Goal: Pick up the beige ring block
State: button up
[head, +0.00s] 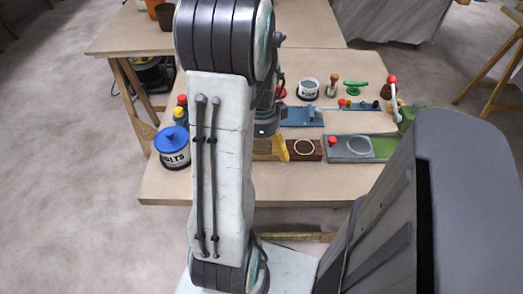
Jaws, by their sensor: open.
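A brown block with a beige ring outline (305,147) lies on the near part of the wooden table, right of my arm; I cannot tell for sure that it is the beige ring block. My gripper (269,128) is partly hidden behind my own arm, left of that block and near the table. It is open, and I see nothing held in it. A yellow, narrow piece (281,148) shows between the gripper and the block. A tan piece (261,147) lies beside it, partly covered by my arm.
A grey-green board (372,147) with a grey ring and red knob lies to the right. A white tub with a blue lid (173,147) stands at the left edge. Behind are a blue plate (303,117), a white cup (308,89) and a green handle (353,88).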

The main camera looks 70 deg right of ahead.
jog(key=shift+f, duration=0.65)
jog(key=c, duration=1.2)
jog(key=shift+r, duration=0.1)
